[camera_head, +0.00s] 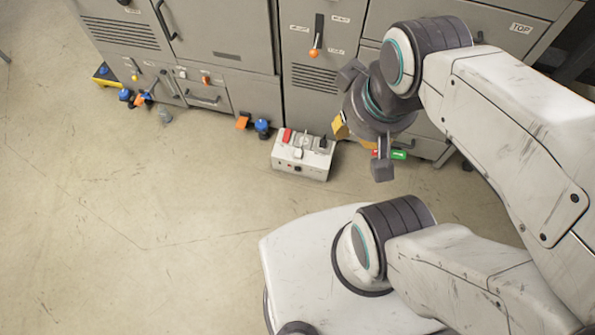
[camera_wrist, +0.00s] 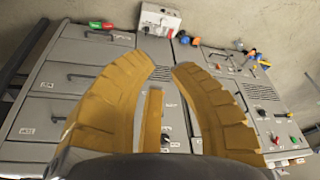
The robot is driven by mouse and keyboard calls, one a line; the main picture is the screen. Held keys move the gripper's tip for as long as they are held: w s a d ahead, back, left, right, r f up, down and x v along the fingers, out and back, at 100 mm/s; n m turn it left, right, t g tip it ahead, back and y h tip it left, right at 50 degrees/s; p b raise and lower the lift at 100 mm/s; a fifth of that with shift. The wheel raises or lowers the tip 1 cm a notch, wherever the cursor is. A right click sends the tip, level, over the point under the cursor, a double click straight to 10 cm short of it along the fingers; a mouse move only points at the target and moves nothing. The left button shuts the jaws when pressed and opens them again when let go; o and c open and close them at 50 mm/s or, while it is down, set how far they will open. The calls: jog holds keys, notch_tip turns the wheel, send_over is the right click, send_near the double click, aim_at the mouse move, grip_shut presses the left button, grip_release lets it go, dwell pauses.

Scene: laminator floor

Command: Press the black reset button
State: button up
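A pale control box (camera_head: 312,163) stands on the floor against the cabinets in the head view. Its top carries a red part, a white part and a black part (camera_head: 322,143). I cannot read which one is marked reset. The box also shows at the top of the wrist view (camera_wrist: 172,17), beyond my fingertips. My gripper (camera_wrist: 160,68) is open, with its yellow fingers spread and nothing between them. In the head view my gripper is above and right of the box, apart from it, and its fingers are partly hidden by my wrist.
Grey cabinets (camera_head: 228,85) with handles, vents and levers line the back. Blue-capped and orange items (camera_head: 262,127) lie on the floor left of the box. A green and red piece (camera_head: 398,154) sits right of the box. The floor (camera_head: 150,230) in front is clear.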

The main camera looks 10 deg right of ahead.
grip_shut()
jog(key=shift+c, duration=1.2)
grip_release()
